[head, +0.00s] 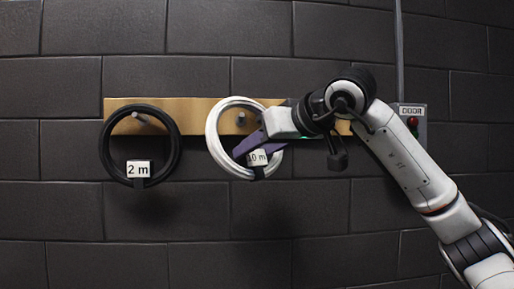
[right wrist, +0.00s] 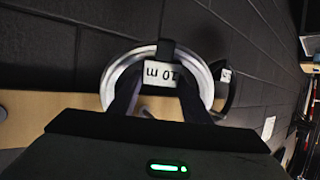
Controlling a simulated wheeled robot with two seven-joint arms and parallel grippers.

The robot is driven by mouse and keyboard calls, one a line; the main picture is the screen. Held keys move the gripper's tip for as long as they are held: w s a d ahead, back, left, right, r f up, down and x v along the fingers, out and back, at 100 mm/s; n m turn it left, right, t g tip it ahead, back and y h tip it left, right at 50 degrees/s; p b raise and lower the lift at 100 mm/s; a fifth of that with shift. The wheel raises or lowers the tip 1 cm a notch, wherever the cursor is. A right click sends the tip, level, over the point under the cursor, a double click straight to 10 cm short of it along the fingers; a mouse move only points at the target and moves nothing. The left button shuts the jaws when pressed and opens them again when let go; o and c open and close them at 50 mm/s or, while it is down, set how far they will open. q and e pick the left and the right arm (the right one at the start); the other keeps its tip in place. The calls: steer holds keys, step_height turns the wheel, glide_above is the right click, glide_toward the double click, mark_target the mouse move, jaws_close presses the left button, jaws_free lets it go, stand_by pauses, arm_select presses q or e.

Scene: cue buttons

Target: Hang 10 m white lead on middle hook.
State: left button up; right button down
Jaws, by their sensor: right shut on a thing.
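The white lead (head: 214,140) is a coiled ring with a "10 m" label (head: 257,157) at its lower right. My right gripper (head: 246,149) is shut on the white lead near the label; its fingers flank the label in the right wrist view, where the white ring (right wrist: 108,84) also shows. The middle hook (head: 241,118) shows inside the ring's opening, a little below its top. I cannot tell whether the ring is around the hook or in front of it. My left gripper is out of view.
A black "2 m" lead (head: 107,151) hangs on the left hook (head: 139,116) of the wooden board (head: 195,106). My right arm covers the board's right end. A door box with a red button (head: 413,122) is on the wall behind my arm. The wall below is clear.

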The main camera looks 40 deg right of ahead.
steer(key=shift+w+d+f, duration=0.15)
steer(key=shift+d+f, duration=0.1)
steer(key=shift+f, duration=0.2)
steer(key=c, duration=1.3)
jaws_free()
steer(key=o, duration=0.4)
steer(key=shift+w+d+f, duration=0.15)
steer(key=shift+w+f, duration=0.05)
steer(key=shift+w, duration=0.15)
steer(key=shift+s+r, duration=0.15)
steer(key=shift+s, duration=0.05)
steer(key=shift+f, duration=0.2)
steer(key=v, duration=1)
steer(key=shift+r, duration=0.35)
